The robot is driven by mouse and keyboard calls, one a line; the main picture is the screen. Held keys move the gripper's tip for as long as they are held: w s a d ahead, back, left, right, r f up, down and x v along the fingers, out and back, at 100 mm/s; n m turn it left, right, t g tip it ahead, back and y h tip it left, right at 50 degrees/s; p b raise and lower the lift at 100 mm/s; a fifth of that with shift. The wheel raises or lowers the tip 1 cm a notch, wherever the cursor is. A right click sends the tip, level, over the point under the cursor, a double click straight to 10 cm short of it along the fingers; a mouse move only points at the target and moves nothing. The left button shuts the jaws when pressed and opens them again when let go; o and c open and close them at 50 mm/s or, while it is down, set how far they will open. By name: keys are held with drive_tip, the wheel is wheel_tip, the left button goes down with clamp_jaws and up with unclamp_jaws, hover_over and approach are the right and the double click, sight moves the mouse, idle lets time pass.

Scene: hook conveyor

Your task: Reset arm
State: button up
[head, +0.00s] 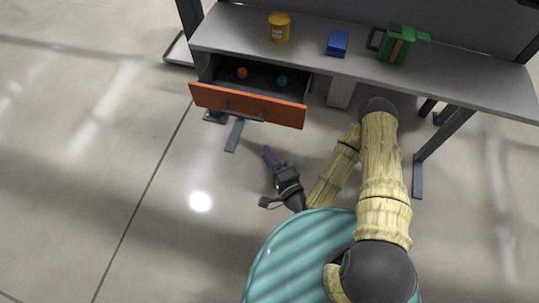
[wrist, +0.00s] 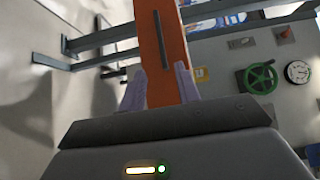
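My gripper (head: 267,151) is in front of the open drawer (head: 247,104), apart from its orange front and dark handle. The gripper also shows in the wrist view (wrist: 161,70), with its two purple fingers spread and nothing held between them. The orange drawer front (wrist: 158,28) appears beyond the fingers there, with its dark handle. My arm is bent, with the forearm folded back beside the upper arm, below the bench.
The grey bench (head: 355,68) carries a yellow canister (head: 279,28), a blue box (head: 337,43) and a green can-like object (head: 397,45). The drawer holds an orange ball (head: 242,73) and a teal ball (head: 281,81). Floor left of my arm is clear.

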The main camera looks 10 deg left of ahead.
idle(0.4)
drive_tip(key=w+d+n+g+h, duration=0.4)
drive_tip(key=w+d+n+g, duration=0.3)
drive_tip(key=n, duration=0.5)
drive_tip(key=d+r+g+h, duration=0.2)
drive_tip(key=d+r+h, duration=0.45)
drive_tip(key=d, duration=0.45)
drive_tip(key=s+d+r+m+g+h, duration=0.1)
drive_tip(key=s+d+r, duration=0.25)
drive_tip(key=r, duration=0.25)
drive_tip(key=s+d+r+m+g, duration=0.1)
drive_tip(key=s+d+r, duration=0.1)
drive_tip(key=s+r, duration=0.3)
wheel_tip(320, 180, up, 15)
drive_tip(key=w+p, duration=0.1)
drive_tip(key=p, duration=1.3)
drive_tip(key=shift+p, duration=0.3)
